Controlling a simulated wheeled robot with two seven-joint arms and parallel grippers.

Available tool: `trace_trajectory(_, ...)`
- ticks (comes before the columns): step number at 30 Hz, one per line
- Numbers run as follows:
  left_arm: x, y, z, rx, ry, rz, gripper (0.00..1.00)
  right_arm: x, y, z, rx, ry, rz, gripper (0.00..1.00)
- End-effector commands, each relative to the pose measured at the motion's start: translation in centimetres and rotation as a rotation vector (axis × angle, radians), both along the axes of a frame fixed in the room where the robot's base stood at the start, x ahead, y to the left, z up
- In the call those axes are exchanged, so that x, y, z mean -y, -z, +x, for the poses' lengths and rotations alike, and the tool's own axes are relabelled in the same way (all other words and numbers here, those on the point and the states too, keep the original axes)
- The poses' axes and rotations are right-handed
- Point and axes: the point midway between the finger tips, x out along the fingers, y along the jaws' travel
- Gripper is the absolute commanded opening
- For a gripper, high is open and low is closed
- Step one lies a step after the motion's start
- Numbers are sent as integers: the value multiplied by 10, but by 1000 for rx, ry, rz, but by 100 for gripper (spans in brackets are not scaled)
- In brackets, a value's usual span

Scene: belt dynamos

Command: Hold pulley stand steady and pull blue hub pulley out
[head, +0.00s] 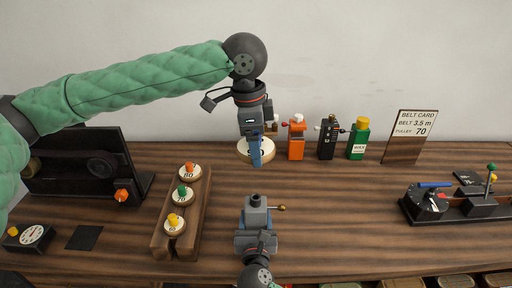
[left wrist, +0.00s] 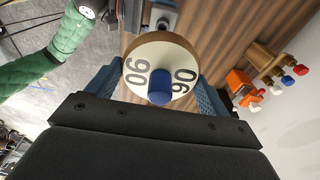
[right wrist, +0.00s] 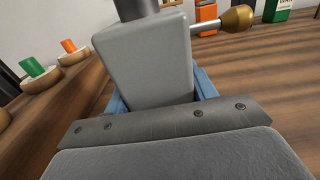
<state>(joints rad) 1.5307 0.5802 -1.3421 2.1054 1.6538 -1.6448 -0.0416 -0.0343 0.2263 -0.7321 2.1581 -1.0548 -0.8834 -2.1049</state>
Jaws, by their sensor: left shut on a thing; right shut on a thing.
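The blue hub pulley is a cream disc (head: 243,154) marked 90 in the left wrist view (left wrist: 177,50), with a blue hub at its centre. My left gripper (head: 256,152) is shut on it and partly hides it in the head view. The pulley is apart from the stand, farther back. The pulley stand (head: 256,217) is a grey block with a short dark post on top and a brass-knobbed lever on its right side. My right gripper (head: 257,240) is shut on the block, which fills the middle of the right wrist view (right wrist: 148,62). No pulley sits on its post.
A wooden rack (head: 160,243) with orange, green and yellow hub pulleys stands left of the pulley stand. Several small figures and bottles, including a green one (head: 358,145), stand behind. A belt card (head: 408,140) and a lever device (head: 432,205) are right.

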Motion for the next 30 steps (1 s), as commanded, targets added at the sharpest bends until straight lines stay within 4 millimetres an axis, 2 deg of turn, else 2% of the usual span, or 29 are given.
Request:
trace_trajectory(12, 0, -1, 0, 1, 0, 0, 46, 0, 4, 0, -6, 1, -2, 14)
trace_trajectory(13, 0, -1, 0, 1, 0, 0, 46, 0, 4, 0, -6, 1, -2, 58)
trace_trajectory(16, 0, -1, 0, 1, 0, 0, 46, 0, 3, 0, -5, 0, -2, 78)
trace_trajectory(17, 0, -1, 0, 1, 0, 0, 46, 0, 3, 0, -4, 0, -1, 82)
trace_trajectory(26, 0, -1, 0, 1, 0, 0, 46, 0, 1, -1, -2, 0, 0, 82)
trace_trajectory(30, 0, -1, 0, 1, 0, 0, 46, 0, 2, -11, -2, 0, -1, 82)
